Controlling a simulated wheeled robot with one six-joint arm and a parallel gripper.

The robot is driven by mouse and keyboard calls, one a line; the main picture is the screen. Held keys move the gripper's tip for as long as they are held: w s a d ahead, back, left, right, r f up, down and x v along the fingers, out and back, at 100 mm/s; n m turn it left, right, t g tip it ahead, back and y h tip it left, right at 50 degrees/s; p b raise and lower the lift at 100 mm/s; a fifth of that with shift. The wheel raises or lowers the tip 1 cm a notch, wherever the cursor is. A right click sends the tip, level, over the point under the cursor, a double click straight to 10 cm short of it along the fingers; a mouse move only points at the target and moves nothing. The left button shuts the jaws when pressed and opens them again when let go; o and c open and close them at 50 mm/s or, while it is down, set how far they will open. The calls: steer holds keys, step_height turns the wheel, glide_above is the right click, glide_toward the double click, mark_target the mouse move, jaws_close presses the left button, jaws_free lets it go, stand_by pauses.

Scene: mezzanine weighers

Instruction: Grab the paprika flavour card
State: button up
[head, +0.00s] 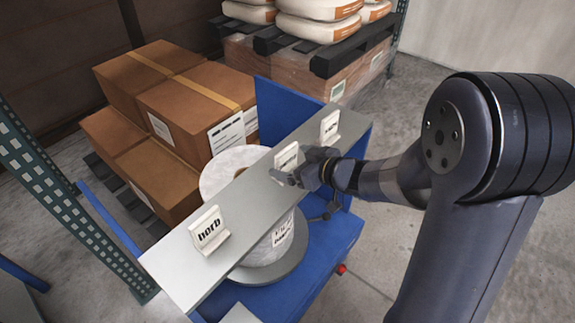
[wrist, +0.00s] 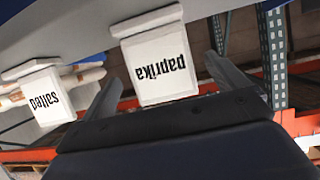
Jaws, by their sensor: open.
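The paprika card (wrist: 162,66) is white with black lettering and appears upside down in the wrist view. It stands between my two open fingers, with visible gaps on both sides. In the head view, the middle card (head: 287,156) on the grey shelf board is partly hidden by my gripper (head: 296,168), which is right at it. The salted card (wrist: 46,98) hangs in view to the left in the wrist view, outside the fingers. My gripper is open and holds nothing.
A large white roll (head: 228,170) stands below the board in a blue frame (head: 337,235). Brown boxes (head: 177,105) are stacked behind.

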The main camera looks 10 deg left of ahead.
mark_target(288, 161)
steer(key=x, duration=0.4)
steer(key=shift+w+a+f, duration=0.1)
steer(key=shift+a+f, duration=0.1)
steer(key=shift+a, duration=0.05)
steer(key=c, duration=1.1)
